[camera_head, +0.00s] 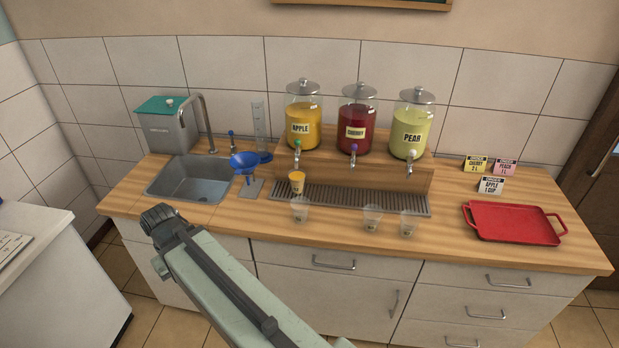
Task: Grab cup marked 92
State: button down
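One cup (297,183) filled with orange-yellow juice stands upright on the drip tray, below the apple dispenser's tap. Three clear, empty-looking cups stand upright on the wooden counter in front of the tray: a left one (299,212), a middle one (371,219) and a right one (408,225). Small marks show on the cups, but they are too small to read, so I cannot tell which is 92. My arm crosses the lower foreground, apart from the cups, and ends in a dark joint at the upper left. No gripper fingers show.
Apple (302,113), cherry (356,132) and pear (411,139) dispensers stand behind the drip tray (350,199). A sink (190,178) and blue funnel (243,161) are left. A red tray (514,222) and order cards (490,186) are right. Counter between right cup and red tray is clear.

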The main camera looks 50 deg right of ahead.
aim_at(297, 177)
jog(key=u, duration=2)
jog(key=k, duration=0.9)
jog(key=z, duration=0.35)
